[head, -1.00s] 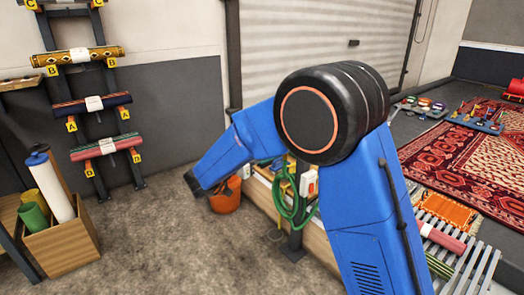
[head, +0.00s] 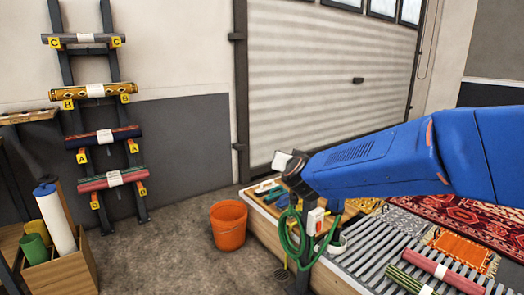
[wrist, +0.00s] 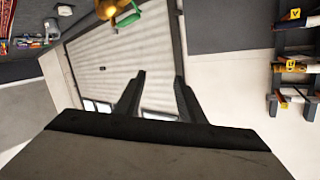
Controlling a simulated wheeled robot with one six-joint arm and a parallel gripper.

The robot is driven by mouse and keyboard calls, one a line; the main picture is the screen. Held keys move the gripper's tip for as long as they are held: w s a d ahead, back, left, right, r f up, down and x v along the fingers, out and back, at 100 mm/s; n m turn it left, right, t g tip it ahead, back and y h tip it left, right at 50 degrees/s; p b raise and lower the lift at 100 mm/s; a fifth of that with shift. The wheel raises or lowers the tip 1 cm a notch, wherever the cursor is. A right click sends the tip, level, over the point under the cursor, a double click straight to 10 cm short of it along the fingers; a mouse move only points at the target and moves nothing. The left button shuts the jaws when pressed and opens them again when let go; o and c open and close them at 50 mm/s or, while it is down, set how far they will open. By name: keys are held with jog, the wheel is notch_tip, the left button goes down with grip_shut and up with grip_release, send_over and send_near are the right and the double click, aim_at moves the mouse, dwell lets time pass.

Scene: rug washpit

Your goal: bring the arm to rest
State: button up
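My blue arm (head: 400,160) reaches in from the right edge of the head view and points left, crossing in front of the shutter door and above the slatted platform. My gripper (wrist: 159,76) shows two dark fingers standing apart in the wrist view, with only the distant door between them. It is open and empty. In the head view the arm's dark end is near the tool tray, and its fingers are not clear there.
An orange bucket (head: 229,225) stands on the floor. A green hose (head: 290,240) hangs on a post below the arm's end. A rack (head: 105,120) holds rolled rugs at left. Rolls and rugs lie on the slatted platform (head: 355,262). Floor between rack and bucket is clear.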

jog(key=s+d+f+n+g, duration=0.1)
jog(key=s+d+f+g, duration=0.2)
jog(key=s, duration=1.1)
jog(key=s+d+f+n+g, duration=0.1)
jog(key=s+d+f+g, duration=0.3)
jog(key=s+d+f, duration=0.3)
jog(key=s+d+f+g, duration=0.4)
jog(key=s+d, duration=0.6)
jog(key=s, duration=1.1)
jog(key=shift+s+f+n+h, duration=0.35)
jog(key=shift+f+n+h, duration=0.05)
jog(key=shift+f, duration=0.35)
jog(key=shift+d, duration=0.1)
jog(key=shift+c, duration=0.6)
jog(key=shift+d, duration=0.15)
